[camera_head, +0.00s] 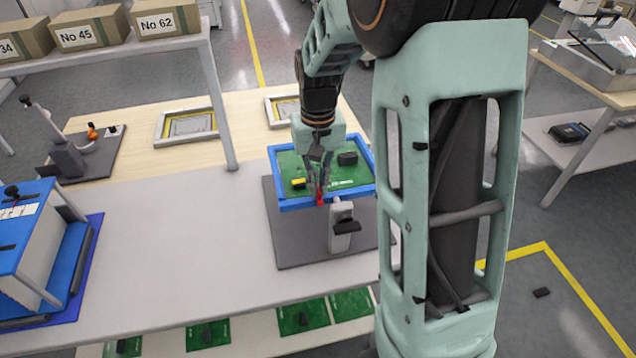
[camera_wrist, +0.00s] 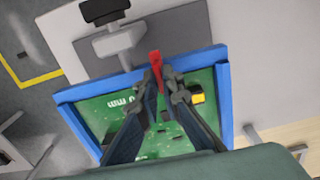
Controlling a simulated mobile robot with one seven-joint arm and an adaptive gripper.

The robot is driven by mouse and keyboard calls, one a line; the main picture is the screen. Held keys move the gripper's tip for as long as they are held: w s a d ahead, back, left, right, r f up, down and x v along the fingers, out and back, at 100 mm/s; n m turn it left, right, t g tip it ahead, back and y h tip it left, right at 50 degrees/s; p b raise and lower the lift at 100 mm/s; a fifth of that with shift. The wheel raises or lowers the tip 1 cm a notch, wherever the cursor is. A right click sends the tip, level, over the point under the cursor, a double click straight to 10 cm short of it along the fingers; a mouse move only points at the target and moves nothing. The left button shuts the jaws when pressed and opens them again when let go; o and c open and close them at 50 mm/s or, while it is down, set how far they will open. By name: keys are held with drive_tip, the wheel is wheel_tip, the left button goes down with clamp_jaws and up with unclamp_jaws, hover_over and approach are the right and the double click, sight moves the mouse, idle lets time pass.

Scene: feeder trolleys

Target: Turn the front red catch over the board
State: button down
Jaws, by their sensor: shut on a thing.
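The front red catch (camera_head: 320,197) sits on the near edge of a blue frame (camera_head: 293,206) that holds a green board (camera_head: 345,172). In the wrist view the red catch (camera_wrist: 156,66) stands at the blue frame's edge (camera_wrist: 205,57), with one end reaching over the board side. My gripper (camera_head: 319,190) is at the catch from above; in the wrist view its fingertips (camera_wrist: 160,85) are on either side of the catch, shut on it. The fingers hide part of the catch and the board (camera_wrist: 165,140).
A grey post with a dark top (camera_head: 343,235) stands just in front of the frame on a dark grey plate (camera_head: 290,245). A blue box (camera_head: 25,240) is at the left. The white tabletop (camera_head: 180,240) between is clear. A shelf with cartons (camera_head: 85,35) is at the back left.

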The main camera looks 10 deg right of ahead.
drive_tip(key=c, duration=2.1)
unclamp_jaws()
wheel_tip(320, 180, up, 12)
